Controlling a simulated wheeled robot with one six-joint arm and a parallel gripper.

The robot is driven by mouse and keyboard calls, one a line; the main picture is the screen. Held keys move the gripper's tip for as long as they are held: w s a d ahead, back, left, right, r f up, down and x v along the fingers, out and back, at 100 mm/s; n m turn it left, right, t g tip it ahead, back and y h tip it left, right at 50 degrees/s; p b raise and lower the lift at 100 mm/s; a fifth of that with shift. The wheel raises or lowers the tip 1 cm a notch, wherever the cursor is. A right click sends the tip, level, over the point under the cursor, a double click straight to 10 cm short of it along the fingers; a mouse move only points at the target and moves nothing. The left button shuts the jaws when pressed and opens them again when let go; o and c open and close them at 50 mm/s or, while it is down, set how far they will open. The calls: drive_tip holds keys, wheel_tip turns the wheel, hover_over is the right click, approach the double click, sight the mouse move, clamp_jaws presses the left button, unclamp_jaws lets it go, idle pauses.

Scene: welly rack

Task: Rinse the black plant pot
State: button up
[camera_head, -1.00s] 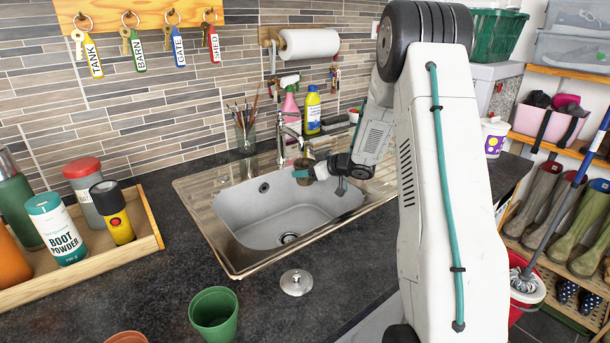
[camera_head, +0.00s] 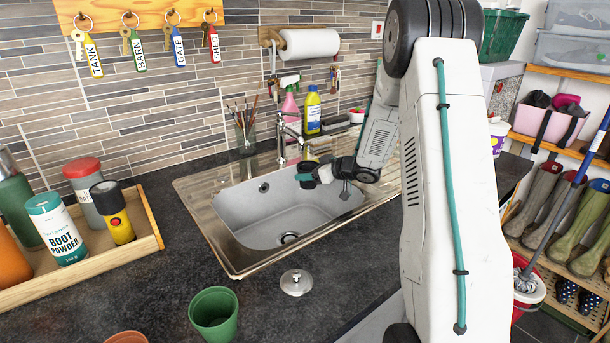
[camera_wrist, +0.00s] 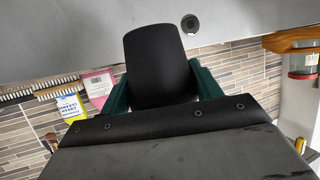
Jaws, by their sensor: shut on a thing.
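The black plant pot (camera_wrist: 160,65) is held between the green fingers of my gripper (camera_wrist: 163,88) in the wrist view. My gripper (camera_head: 314,174) is over the back right part of the grey sink (camera_head: 262,217), close to the spout of the chrome tap (camera_head: 284,135). The pot is small and partly hidden behind the fingers in the head view. I cannot make out running water.
A drain plug (camera_head: 296,282) and a green pot (camera_head: 214,314) stand on the dark counter in front of the sink. A yellow bottle (camera_head: 312,112), a pink spray bottle (camera_head: 291,108) and a brush jar (camera_head: 245,137) stand behind it. A wooden tray (camera_head: 150,215) is at left.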

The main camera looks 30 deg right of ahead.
drive_tip(key=shift+s+a, duration=0.9)
drive_tip(key=shift+s, duration=0.3)
drive_tip(key=shift+s+a, duration=0.9)
drive_tip(key=shift+s, duration=0.3)
drive_tip(key=shift+f, duration=0.1)
drive_tip(key=shift+s+a, duration=0.1)
drive_tip(key=s+a+r, duration=0.3)
drive_tip(key=s+r, duration=0.1)
drive_tip(key=shift+w+d, duration=0.1)
idle(0.6)
